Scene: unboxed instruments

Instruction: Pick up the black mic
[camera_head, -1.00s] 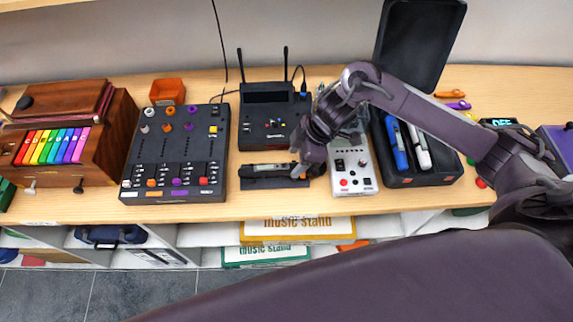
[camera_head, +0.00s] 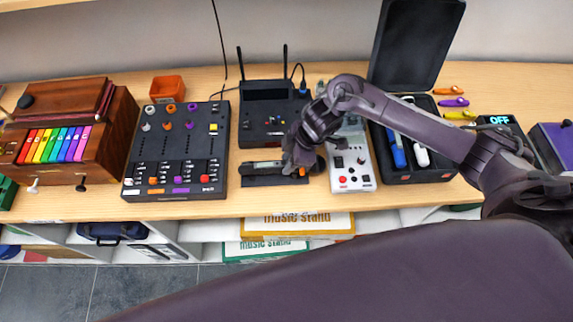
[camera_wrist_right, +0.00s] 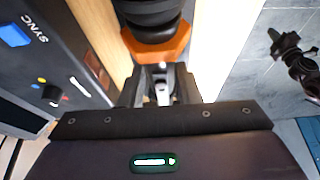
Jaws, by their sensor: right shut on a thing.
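The black mic (camera_head: 262,167) lies lengthwise over a flat dark rest (camera_head: 262,181) near the table's front edge, in front of the black receiver. My right gripper (camera_head: 297,167) reaches down from the right and is shut on the mic near its right end, partly hiding it. In the right wrist view the mic (camera_wrist_right: 153,12) shows its black end and an orange band, with my right gripper (camera_wrist_right: 160,92) just below the band. I cannot tell whether the mic is clear of its rest. My left gripper is not in view.
The black receiver (camera_head: 268,115) with two antennas stands behind the mic. A black mixer (camera_head: 176,150) is to its left. A white device (camera_head: 352,165) and an open black case (camera_head: 418,176) are to its right. Bare table runs along the front edge.

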